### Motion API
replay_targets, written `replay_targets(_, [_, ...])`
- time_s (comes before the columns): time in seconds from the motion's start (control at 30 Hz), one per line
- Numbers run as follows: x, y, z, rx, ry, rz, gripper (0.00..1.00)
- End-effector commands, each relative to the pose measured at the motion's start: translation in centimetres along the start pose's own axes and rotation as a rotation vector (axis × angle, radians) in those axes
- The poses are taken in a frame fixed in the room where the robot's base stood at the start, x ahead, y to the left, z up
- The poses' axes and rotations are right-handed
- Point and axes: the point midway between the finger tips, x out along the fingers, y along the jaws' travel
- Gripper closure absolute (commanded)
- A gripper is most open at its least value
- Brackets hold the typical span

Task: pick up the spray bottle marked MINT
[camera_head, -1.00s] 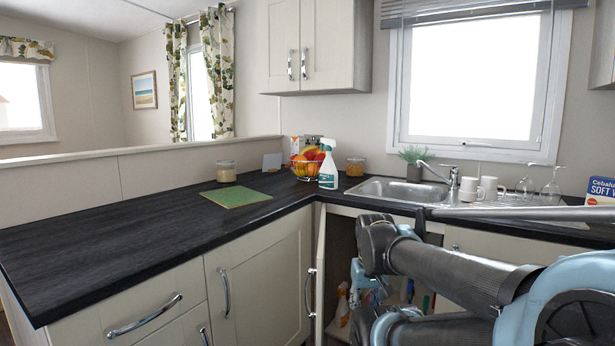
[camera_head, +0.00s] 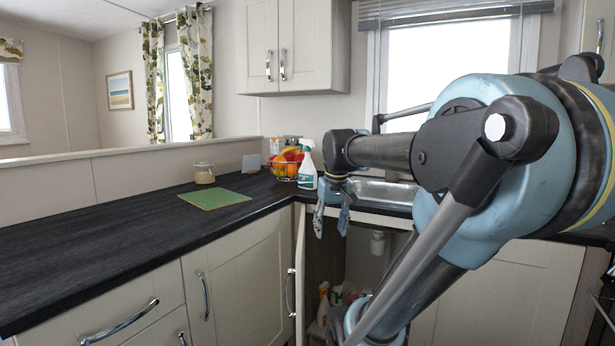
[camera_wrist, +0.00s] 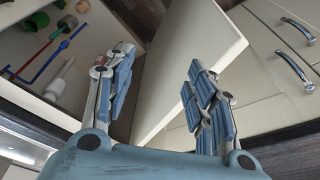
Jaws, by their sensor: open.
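A white spray bottle with a green label (camera_head: 307,168) stands upright on the counter beside the fruit basket; its lettering is too small to read. Another bottle with an orange top (camera_head: 323,304) stands low in the open cupboard under the sink, with its marking unreadable. My gripper (camera_head: 332,222) is open and empty. It points down in front of the counter edge, right of and lower than the counter bottle, above the cupboard opening. In the wrist view, its spread fingers (camera_wrist: 158,85) have the open cupboard door (camera_wrist: 190,50) between and beyond them.
The open cupboard door (camera_head: 300,270) stands out close to my gripper. The fruit basket (camera_head: 286,165), glass jar (camera_head: 204,173) and green board (camera_head: 214,199) are on the counter (camera_head: 110,240). Several loose items, including a blue tool (camera_wrist: 46,62), lie in the cupboard. The left counter is mostly clear.

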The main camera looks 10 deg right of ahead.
Motion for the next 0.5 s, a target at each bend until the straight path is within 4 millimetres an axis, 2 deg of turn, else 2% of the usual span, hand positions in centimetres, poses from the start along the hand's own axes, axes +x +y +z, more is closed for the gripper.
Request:
replay_targets(0.03, [-1.6,0.2,-2.4,-0.007,0.004,-0.003,0.50])
replay_targets(0.2, [-6.2,0.6,-9.3,-0.033,0.019,-0.013,0.50])
replay_targets(0.5, [-12.8,1.5,-21.2,-0.078,0.044,-0.029,0.50])
